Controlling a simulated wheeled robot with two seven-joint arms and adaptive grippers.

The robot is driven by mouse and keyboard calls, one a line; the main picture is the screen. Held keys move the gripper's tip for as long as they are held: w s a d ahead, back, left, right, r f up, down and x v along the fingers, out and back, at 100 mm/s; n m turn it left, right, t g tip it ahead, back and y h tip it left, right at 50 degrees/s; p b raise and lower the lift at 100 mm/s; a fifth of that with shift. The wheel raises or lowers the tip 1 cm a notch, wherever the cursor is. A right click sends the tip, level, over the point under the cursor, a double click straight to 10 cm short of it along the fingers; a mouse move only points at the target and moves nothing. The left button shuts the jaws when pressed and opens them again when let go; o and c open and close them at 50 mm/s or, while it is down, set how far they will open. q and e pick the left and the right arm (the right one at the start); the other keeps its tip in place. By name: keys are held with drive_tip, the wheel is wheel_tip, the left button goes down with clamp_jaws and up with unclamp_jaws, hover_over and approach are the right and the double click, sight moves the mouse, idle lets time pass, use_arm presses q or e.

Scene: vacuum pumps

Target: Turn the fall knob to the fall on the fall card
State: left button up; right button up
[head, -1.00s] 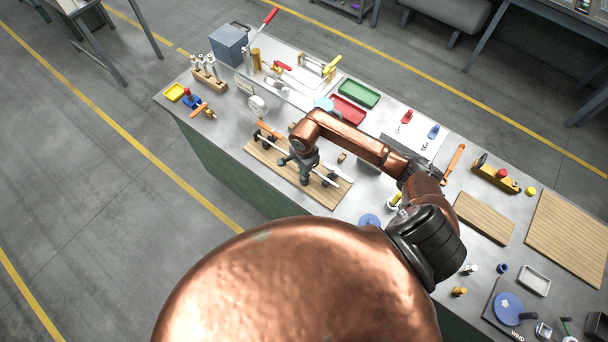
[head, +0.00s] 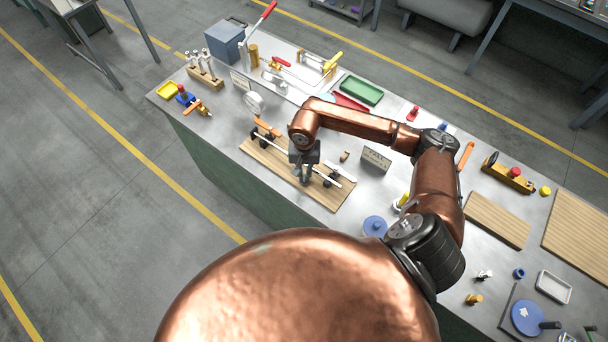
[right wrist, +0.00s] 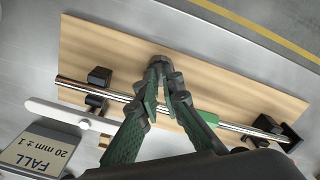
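The fall card (head: 376,158) stands beside the wooden board (head: 262,158); in the right wrist view the card (right wrist: 38,152) reads "FALL 20 mm ± 1". A metal rod (right wrist: 75,85) lies across the board (right wrist: 100,45) on dark supports (right wrist: 98,77). A small dark knob-like piece (right wrist: 159,64) is at my right fingertips, past the rod. I cannot tell if it is the fall knob. My right gripper (head: 303,174) points down over the board; its two green fingers (right wrist: 166,88) reach over the rod and converge at that piece. Whether they grip it is unclear.
A white bar (right wrist: 70,117) lies beside the rod, close to the fingers. A green tray (head: 361,90) and a partly hidden red tray (head: 349,102) are behind my right arm. A blue disc (head: 375,226) lies near the table's front edge. A long orange-handled tool (head: 265,128) is left of the gripper.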

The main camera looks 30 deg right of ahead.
drive_tip(key=shift+o, duration=1.1)
drive_tip(key=shift+r, duration=0.2)
drive_tip(key=shift+r, duration=0.8)
drive_tip(key=shift+r, duration=0.1)
wheel_tip(320, 180, up, 6)
drive_tip(key=p, duration=0.2)
drive_tip(key=shift+p, duration=0.3)
drive_tip(key=shift+o, duration=0.7)
